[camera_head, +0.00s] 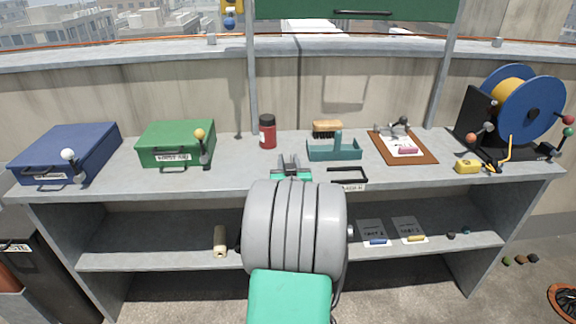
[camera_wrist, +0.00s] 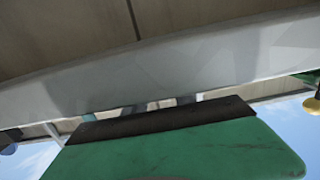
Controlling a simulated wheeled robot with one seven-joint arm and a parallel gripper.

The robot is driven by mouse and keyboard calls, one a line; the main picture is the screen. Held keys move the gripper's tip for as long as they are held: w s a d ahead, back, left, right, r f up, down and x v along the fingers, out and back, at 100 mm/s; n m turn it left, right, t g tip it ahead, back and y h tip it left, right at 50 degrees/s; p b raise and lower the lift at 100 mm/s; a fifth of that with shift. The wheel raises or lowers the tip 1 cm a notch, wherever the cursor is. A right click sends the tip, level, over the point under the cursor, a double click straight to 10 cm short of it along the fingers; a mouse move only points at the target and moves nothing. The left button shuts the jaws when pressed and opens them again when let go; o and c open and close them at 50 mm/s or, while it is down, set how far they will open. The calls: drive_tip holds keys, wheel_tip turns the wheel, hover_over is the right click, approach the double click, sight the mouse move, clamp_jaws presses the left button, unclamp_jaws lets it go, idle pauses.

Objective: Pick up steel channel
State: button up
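I cannot pick out a steel channel with certainty in either view. My gripper (camera_head: 289,161) shows in the head view as short grey fingers above a teal palm, over the middle of the bench top. The fingers are small, and I cannot tell whether they are apart or hold anything. A dark U-shaped bar (camera_head: 348,170) lies just right of it by the bench's front edge, above a small white label. In the wrist view a green surface (camera_wrist: 185,155) with a dark strip (camera_wrist: 160,121) fills the bottom; I cannot tell what it belongs to.
The grey bench (camera_head: 235,174) carries a blue case (camera_head: 60,148), a green case (camera_head: 170,137), a red jar (camera_head: 267,136), a teal caddy (camera_head: 322,150) with a brush, a brown clipboard (camera_head: 423,154) and a blue reel (camera_head: 540,108). A lower shelf (camera_head: 150,245) holds small items.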

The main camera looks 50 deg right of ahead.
clamp_jaws()
idle(0.4)
